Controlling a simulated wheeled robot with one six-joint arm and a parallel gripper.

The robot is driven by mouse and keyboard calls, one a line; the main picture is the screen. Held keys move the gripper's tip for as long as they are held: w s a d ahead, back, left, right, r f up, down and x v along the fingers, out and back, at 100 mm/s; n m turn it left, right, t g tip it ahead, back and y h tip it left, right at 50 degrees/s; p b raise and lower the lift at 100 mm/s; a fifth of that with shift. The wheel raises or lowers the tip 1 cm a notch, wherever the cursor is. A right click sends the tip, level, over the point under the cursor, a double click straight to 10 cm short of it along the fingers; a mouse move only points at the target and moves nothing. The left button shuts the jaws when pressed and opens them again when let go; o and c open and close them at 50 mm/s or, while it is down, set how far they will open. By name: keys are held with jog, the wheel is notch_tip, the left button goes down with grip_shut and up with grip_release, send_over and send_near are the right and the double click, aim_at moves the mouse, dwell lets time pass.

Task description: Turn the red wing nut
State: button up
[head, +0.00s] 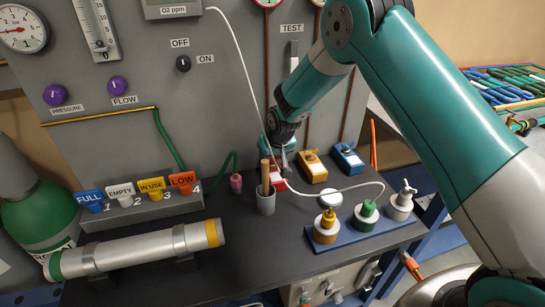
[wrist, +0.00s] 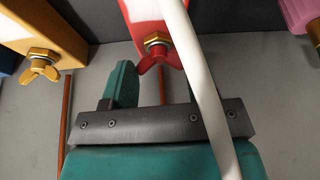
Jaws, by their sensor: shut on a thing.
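The red wing nut (wrist: 160,58) sits on a brass bolt at the end of a red block in the wrist view. The red block (head: 277,181) stands on the dark bench in the head view, where its wing nut is too small to make out. The other finger is mostly hidden behind a white hose (wrist: 200,85) that crosses close to the camera. In the head view my gripper (head: 283,158) is just above the red block.
An orange block (head: 314,171) and a blue block (head: 347,160) stand to the right. A pink piece (head: 236,183) and a grey cup (head: 266,203) are on the left. The hose loops to the bottles on a blue tray (head: 344,238). A grey panel rises behind.

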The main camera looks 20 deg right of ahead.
jog(key=shift+r, duration=0.1)
jog(key=o, duration=0.7)
jog(key=shift+c, duration=0.2)
jog(key=a+b+v, duration=0.1)
jog(key=b+v, duration=0.1)
jog(key=v, duration=1.5)
jog(key=shift+s+d+r+b, duration=0.2)
jog(key=shift+d+b, duration=0.1)
jog(key=shift+d, duration=0.15)
jog(key=s+a+r+n+g+y, duration=0.1)
jog(key=s+r+n, duration=0.1)
jog(key=s, duration=0.8)
jog(key=s+a+r+n+g+y, duration=0.1)
jog(key=s+a+r+n+g, duration=0.1)
jog(key=s, duration=0.9)
jog(key=s+a+r+n+g+y, duration=0.1)
jog(key=s+a+r, duration=0.1)
jog(key=s, duration=0.9)
jog(key=shift+s+n+y, duration=0.25)
jog(key=shift+n+y, duration=0.05)
jog(key=shift+n, duration=0.1)
